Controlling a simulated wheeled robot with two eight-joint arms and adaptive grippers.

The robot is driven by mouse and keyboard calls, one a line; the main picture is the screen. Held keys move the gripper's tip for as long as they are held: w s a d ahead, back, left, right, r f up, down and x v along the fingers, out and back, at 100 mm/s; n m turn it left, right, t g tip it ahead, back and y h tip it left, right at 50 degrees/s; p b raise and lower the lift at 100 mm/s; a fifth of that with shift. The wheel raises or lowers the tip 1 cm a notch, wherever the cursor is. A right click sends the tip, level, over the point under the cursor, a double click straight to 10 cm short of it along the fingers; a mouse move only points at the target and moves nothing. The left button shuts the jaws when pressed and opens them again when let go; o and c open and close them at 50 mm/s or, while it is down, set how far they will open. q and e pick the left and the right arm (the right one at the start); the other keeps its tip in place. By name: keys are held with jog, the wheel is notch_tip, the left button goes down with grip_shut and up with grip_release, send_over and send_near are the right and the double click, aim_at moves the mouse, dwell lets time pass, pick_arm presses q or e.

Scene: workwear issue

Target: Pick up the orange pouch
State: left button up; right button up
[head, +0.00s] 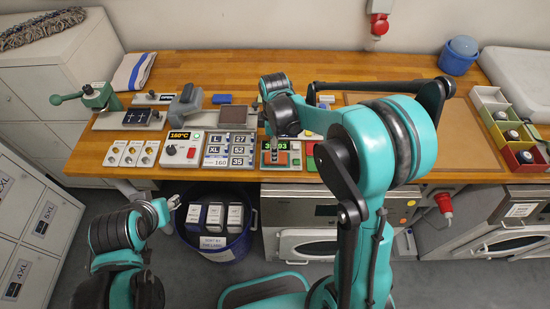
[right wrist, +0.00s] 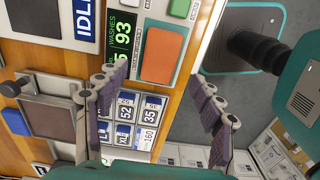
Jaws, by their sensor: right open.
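A flat orange rectangle (right wrist: 163,55) lies on a pale panel beside a green "93" washes display (right wrist: 122,45). It is the only orange piece I make out, and I cannot tell for sure that it is a pouch. It also shows small in the head view (head: 270,158), at the table's front edge. My right gripper (right wrist: 160,75) is open and empty. Its fingers hang above the panel, one to each side of the orange piece in the wrist view, with no contact visible. My left gripper (head: 172,204) is low on the left, off the table; its jaw state is unclear.
A blue bin (head: 245,240) with several white boxes stands below the table's front edge. A size-label board (head: 228,160) and a 160°C control box (head: 181,148) lie left of the display. Bare wooden tabletop (head: 210,65) shows at the back.

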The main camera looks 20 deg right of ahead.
jog(key=f+b, duration=0.1)
jog(key=f, duration=0.4)
jog(key=shift+d, duration=0.2)
jog(key=c, duration=1.4)
jog(key=shift+o, duration=0.2)
jog(key=shift+r, duration=0.15)
